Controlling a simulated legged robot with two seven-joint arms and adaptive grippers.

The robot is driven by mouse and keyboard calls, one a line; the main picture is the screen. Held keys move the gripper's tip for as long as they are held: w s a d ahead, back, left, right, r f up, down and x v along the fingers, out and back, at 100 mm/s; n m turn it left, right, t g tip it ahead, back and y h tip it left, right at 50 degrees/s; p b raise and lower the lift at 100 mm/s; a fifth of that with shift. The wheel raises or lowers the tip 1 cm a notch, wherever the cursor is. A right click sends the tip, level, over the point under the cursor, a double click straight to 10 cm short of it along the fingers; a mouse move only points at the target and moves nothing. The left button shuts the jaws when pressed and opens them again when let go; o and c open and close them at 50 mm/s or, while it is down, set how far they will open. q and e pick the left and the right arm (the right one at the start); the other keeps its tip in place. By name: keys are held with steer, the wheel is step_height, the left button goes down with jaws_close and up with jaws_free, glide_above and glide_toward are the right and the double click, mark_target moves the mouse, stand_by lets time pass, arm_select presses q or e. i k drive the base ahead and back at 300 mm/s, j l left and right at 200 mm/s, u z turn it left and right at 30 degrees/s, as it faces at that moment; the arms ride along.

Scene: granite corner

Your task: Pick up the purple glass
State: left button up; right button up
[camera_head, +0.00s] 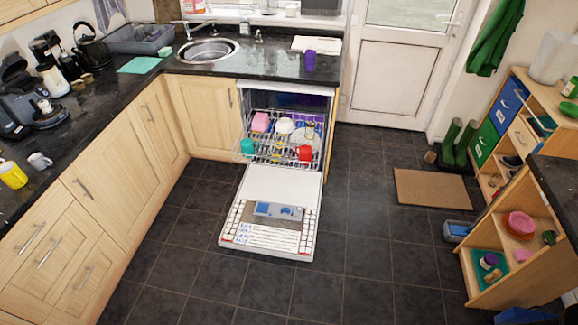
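A purple glass (310,61) stands upright on the dark granite worktop (265,62), near its right end and above the open dishwasher. It is right of the round sink (208,50). Neither of my grippers shows in the head view, and nothing is seen touching the glass.
The dishwasher door (262,245) is folded down over the floor, below a rack (270,154) of cups and dishes. A white board (316,45) lies behind the glass. Shelves (500,215) stand at right, with a doormat (433,189) nearby. The tiled floor (365,255) between is clear.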

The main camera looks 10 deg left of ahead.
mark_target(309, 55)
steer(key=i+l+z, duration=0.55)
steer(key=i+l, duration=0.15)
steer(key=l, duration=0.15)
steer(key=i+l, duration=0.2)
steer(key=i, duration=0.15)
steer(key=i+l+z, duration=0.15)
steer(key=i, duration=0.2)
steer(key=i+l, duration=0.15)
steer(key=i, duration=0.2)
steer(key=i+j+u, duration=0.1)
steer(key=i+u, duration=0.3)
steer(key=i, duration=0.4)
steer(key=i+l+u, duration=0.2)
steer(key=i+u, duration=0.2)
steer(key=i, duration=0.4)
